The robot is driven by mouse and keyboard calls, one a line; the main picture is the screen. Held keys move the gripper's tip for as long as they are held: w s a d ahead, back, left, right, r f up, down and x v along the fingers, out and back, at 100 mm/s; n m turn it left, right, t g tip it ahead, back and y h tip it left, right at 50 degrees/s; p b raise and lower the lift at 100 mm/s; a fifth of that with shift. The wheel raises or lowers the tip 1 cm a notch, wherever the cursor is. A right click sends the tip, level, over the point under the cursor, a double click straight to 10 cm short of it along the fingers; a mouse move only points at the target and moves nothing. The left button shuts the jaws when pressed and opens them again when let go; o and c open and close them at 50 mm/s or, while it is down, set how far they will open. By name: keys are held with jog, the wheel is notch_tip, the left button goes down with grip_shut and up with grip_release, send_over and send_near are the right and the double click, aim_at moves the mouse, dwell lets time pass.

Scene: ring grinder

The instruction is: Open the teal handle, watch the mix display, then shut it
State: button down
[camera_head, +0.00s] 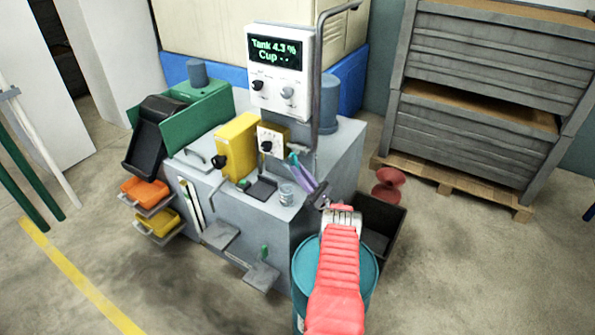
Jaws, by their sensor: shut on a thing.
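The teal handle (294,157) is small and sits by the tap at the foot of the bent grey pipe, above the machine's grey top. My gripper (298,169), with purple fingers, reaches up to it from the lower right and is shut on it. The fingers hide part of the handle, and I cannot tell how far it is turned. The mix display (275,49) on the white panel reads "Tank 4.3 %" and "Cup - -". A small grey cup (286,194) stands on the machine below the tap, left of my gripper.
A yellow box (236,147) and a white dial panel (272,139) stand left of the handle. A teal drum (367,270) and a dark open bin (391,220) stand at the machine's right. A red spool-shaped thing (388,185) is behind the bin. Open floor lies at front left.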

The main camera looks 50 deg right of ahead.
jog(key=shift+s+f+h, duration=0.1)
jog(key=shift+f+h, duration=0.15)
jog(key=shift+h, duration=0.05)
jog(key=c, duration=2)
grip_release()
jog(key=shift+o, duration=1.4)
jog(key=shift+r, duration=0.15)
jog(key=shift+r, duration=0.1)
